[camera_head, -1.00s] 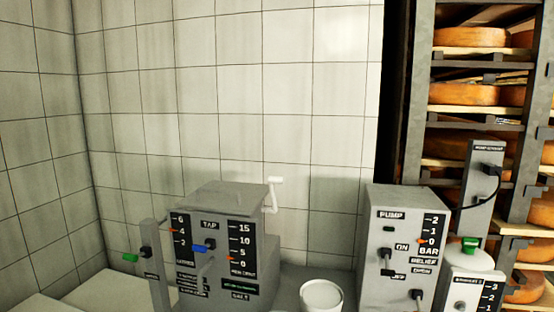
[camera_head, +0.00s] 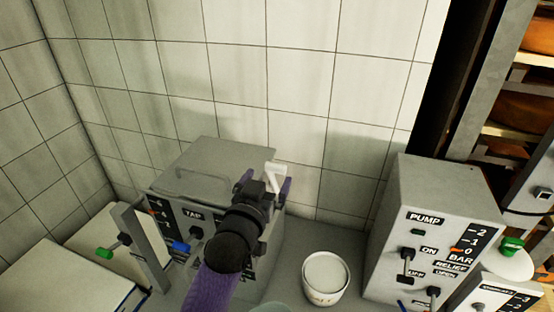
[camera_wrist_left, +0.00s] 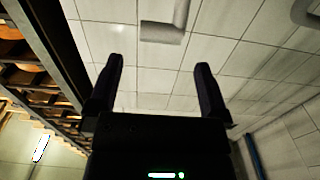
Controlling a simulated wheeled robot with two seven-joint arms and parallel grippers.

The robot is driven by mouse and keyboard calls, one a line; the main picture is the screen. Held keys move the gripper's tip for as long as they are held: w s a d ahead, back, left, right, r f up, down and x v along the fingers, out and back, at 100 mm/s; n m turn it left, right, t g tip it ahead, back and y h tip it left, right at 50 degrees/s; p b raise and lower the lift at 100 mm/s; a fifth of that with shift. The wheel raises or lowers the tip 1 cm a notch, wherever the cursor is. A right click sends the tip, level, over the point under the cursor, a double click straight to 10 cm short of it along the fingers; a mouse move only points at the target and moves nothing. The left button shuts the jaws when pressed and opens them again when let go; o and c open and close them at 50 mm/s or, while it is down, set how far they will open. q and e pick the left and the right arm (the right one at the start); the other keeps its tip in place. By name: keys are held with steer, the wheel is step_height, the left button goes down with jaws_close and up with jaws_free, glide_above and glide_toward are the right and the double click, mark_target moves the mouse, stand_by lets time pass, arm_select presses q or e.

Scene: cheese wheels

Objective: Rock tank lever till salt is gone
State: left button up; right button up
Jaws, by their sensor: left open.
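The grey tank (camera_head: 215,158) stands against the tiled wall, with a TAP label and gauges on its front. Its white lever (camera_head: 277,168) sticks up at the tank's right side. My left gripper (camera_head: 264,187) is at that right side, just in front of the lever, with its fingers spread. My arm hides the tank's right-hand gauge and salt label. My right gripper is not seen.
A white bucket (camera_head: 325,278) stands between the tank and the grey pump box (camera_head: 437,200). A post with a green-handled lever (camera_head: 105,253) stands at the tank's left. A blue tap handle (camera_head: 181,247) juts from the tank front. Cheese shelves (camera_head: 520,90) rise at the right.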

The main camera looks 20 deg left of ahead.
mark_target(274, 167)
arm_select(q)
steer(key=w, duration=0.6)
steer(key=shift+d+f+b, duration=0.1)
steer(key=shift+b, duration=0.25)
steer(key=shift+s, duration=0.1)
jaws_close()
